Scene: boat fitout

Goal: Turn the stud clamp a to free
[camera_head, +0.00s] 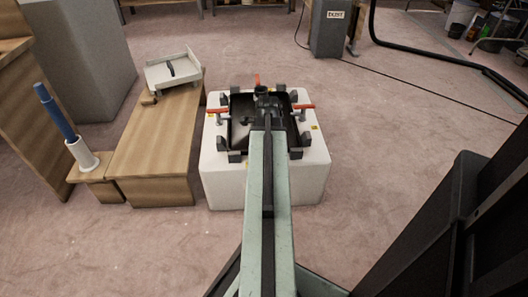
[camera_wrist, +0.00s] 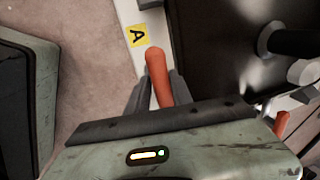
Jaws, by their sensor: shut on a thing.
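Stud clamp a's orange handle (camera_wrist: 155,62) stands between my gripper's two grey fingers in the wrist view, beside a yellow label (camera_wrist: 136,36) marked A. My gripper (camera_wrist: 159,84) is shut on this handle; the handle's rounded end sticks out past the fingertips. The clamp's base is hidden below the gripper. In the head view my arm reaches over the black tray (camera_head: 240,135) to its far side, where a small orange handle (camera_head: 257,79) shows, probably the same one. The fingers cannot be made out there.
Other orange handles stand at the left (camera_head: 217,111) and right (camera_head: 303,106) of the white block (camera_head: 225,180). A wooden bench (camera_head: 150,150) with a white tray (camera_head: 166,78) stands left, beside a blue rod (camera_head: 55,112) in a white holder. Open floor lies to the right.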

